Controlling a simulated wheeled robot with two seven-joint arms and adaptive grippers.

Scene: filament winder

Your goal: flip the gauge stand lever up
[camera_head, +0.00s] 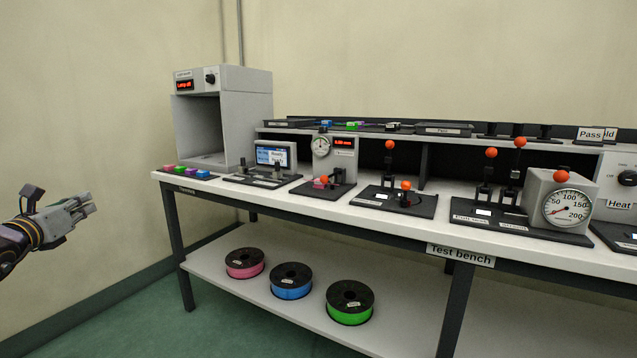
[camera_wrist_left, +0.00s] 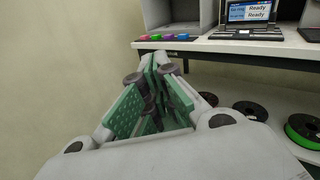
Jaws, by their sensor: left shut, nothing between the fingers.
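The gauge stand (camera_head: 343,160) is a grey post on a dark base plate, with a small round dial (camera_head: 321,146) and a red-lit display. It stands left of the middle on the test bench. An orange ball knob (camera_head: 324,180), apparently its lever's end, sits low by the post near the base, beside a small pink piece. The lever's arm is too small to make out. My left gripper (camera_head: 90,203) is shut and empty, in the air left of the bench and well away from the stand. Its closed fingers also show in the left wrist view (camera_wrist_left: 154,66). My right gripper is not in view.
The test bench (camera_head: 390,225) has a front edge facing me. A grey booth (camera_head: 222,105) and a small screen (camera_head: 272,156) stand left of the stand. Another orange-knobbed device (camera_head: 405,200) stands to its right. Filament spools (camera_head: 290,281) lie on the lower shelf.

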